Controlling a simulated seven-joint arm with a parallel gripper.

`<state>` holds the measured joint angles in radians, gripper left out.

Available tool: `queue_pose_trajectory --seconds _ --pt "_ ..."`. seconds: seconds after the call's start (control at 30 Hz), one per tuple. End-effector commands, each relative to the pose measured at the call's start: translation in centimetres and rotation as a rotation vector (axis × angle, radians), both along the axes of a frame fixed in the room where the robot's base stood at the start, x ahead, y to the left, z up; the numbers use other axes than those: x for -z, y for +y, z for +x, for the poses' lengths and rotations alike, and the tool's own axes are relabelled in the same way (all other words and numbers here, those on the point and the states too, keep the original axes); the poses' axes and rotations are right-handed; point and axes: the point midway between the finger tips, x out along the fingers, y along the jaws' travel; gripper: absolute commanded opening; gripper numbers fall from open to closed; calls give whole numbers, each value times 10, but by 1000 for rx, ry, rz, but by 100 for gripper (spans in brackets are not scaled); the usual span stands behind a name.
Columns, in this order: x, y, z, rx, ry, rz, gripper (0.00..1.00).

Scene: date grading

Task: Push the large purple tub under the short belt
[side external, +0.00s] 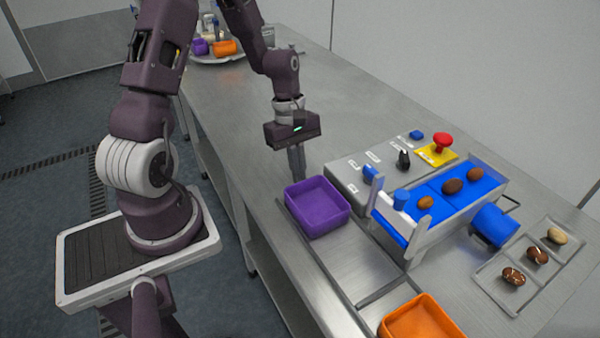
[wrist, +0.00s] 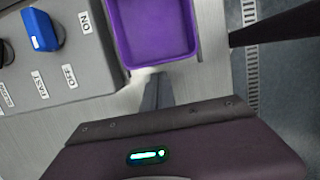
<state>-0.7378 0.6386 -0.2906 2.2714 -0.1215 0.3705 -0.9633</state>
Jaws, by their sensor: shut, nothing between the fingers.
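The large purple tub (side external: 318,222) stands empty on the steel table, to the left of the short belt (side external: 450,200) in the side view. The belt is blue and carries several dates. My gripper (side external: 297,178) is shut and empty, pointing down just behind the tub's far wall. In the wrist view the purple tub (wrist: 150,55) fills the top middle, and my gripper's fingertips (wrist: 158,78) are close to its near wall. I cannot tell whether they touch it.
A grey control box (side external: 350,185) with knobs and a red stop button (side external: 442,141) stands beside the tub. An orange tub (side external: 420,318) is at the front. A tray (side external: 497,280) of sample dates lies at right. The table edge is close left of the purple tub.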

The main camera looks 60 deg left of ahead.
Motion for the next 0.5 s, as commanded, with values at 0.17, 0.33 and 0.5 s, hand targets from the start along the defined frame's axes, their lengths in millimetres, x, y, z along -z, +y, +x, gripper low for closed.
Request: queue_pose_trajectory --seconds 0.17,0.33,0.5 --pt "0 -8 -1 0 1 -1 0" --pt "0 -8 0 0 1 -1 0" --pt "0 -14 0 3 1 -1 0"
